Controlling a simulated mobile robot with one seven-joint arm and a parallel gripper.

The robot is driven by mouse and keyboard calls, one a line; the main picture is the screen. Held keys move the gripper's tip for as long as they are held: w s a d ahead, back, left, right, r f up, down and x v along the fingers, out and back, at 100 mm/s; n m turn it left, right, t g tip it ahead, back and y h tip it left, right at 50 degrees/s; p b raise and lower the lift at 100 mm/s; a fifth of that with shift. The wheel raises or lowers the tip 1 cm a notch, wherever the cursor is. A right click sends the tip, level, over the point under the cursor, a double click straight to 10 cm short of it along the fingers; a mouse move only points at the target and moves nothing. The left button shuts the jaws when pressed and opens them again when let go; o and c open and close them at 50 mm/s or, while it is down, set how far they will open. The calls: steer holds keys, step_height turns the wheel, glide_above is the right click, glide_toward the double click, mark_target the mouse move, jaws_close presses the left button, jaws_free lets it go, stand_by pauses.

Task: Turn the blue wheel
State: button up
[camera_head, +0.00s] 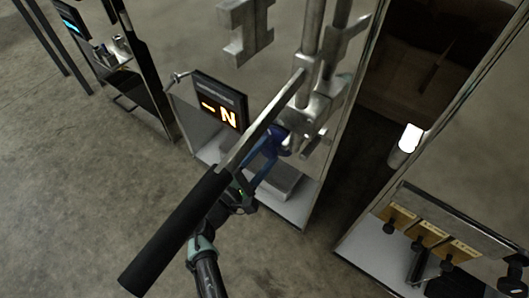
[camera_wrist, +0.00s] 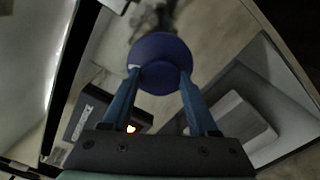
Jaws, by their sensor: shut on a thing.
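The blue wheel (camera_wrist: 160,52) is a round, dark blue disc in the middle of the wrist view, on a stem that runs away behind it. In the head view the blue wheel (camera_head: 279,140) sits low on the metal pipework and is partly hidden by a long bar. My gripper (camera_wrist: 161,80) has its two blue fingers on the near part of the wheel, and it is shut on it. In the head view my gripper (camera_head: 266,152) reaches up to the wheel from below, behind the bar.
A long metal bar with a black grip (camera_head: 178,232) slants across in front of my gripper. A display reading "-N" (camera_head: 219,105) stands left of the wheel. A grey block (camera_head: 283,182) lies below it. A panel with black knobs (camera_head: 428,238) is at the right. Open floor lies left.

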steer(key=shift+f, duration=0.1)
steer(key=o, duration=1.4)
steer(key=shift+c, duration=0.2)
steer(key=p+v, duration=0.3)
steer(key=v, duration=1)
